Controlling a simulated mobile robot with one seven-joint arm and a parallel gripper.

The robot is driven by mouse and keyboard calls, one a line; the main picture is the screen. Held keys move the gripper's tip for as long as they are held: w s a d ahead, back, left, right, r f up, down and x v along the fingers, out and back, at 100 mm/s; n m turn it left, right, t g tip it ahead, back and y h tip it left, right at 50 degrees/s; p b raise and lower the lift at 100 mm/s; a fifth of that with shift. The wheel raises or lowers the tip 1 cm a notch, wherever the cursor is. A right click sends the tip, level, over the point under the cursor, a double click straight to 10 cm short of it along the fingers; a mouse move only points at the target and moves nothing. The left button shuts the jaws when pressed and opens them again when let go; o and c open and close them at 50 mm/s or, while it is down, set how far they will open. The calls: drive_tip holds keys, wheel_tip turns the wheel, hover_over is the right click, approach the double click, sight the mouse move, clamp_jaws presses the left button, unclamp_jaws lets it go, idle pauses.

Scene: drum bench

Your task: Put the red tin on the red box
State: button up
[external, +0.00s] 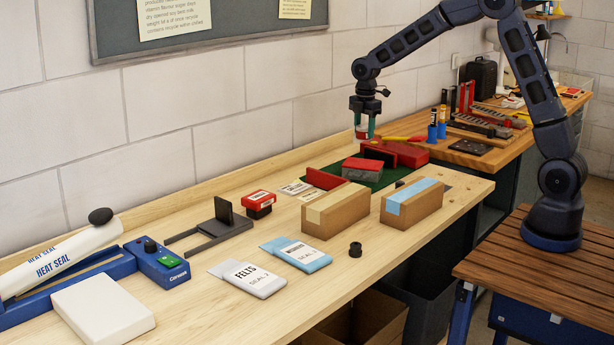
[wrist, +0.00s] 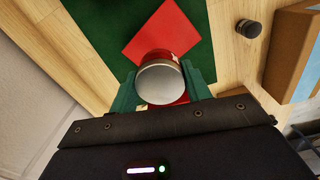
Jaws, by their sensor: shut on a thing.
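My gripper (external: 363,133) is shut on the red tin (external: 361,131), which it holds in the air above the far part of the bench. In the wrist view the tin (wrist: 160,82) shows a pale silvery end and a red side between the green fingers. Below and a little nearer is a low box with a red top (external: 362,163) and greyish sides, on a dark green mat (external: 384,178). In the wrist view the red top (wrist: 163,30) lies just beyond the tin, partly covered by it. The tin is apart from the box.
A red device (external: 408,154) stands behind the box, and an upright red panel (external: 324,179) is to its left. Two cardboard boxes, one with cream tape (external: 335,210) and one with blue tape (external: 411,203), stand in front. A small black cylinder (wrist: 248,28) is nearby.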

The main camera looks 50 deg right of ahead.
drive_tip(key=shift+f, duration=4.35)
drive_tip(key=o, duration=1)
drive_tip(key=shift+f, duration=0.1)
